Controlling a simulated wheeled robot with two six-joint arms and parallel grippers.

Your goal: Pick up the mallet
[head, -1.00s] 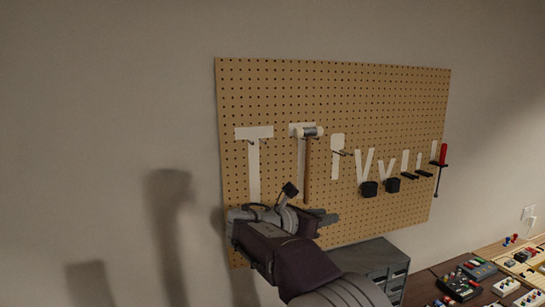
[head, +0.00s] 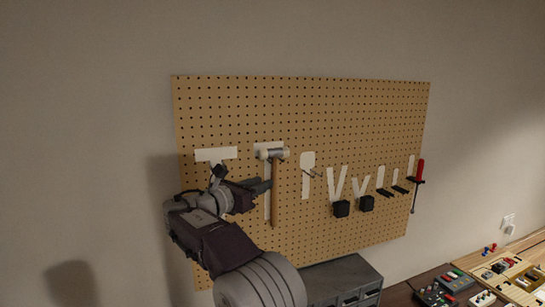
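The mallet (head: 275,205) hangs upright on the pegboard (head: 330,100), with a pale-ended, grey-banded head at the top and a thin brown wooden handle below. It hangs in front of a white tool outline.
White tool outlines with hooks and black holders (head: 341,209) are right of the mallet. A red-handled screwdriver (head: 420,168) hangs at the board's right edge. Below are a grey cabinet (head: 340,278) and a bench with small boxes (head: 433,294). The wall to the left is bare.

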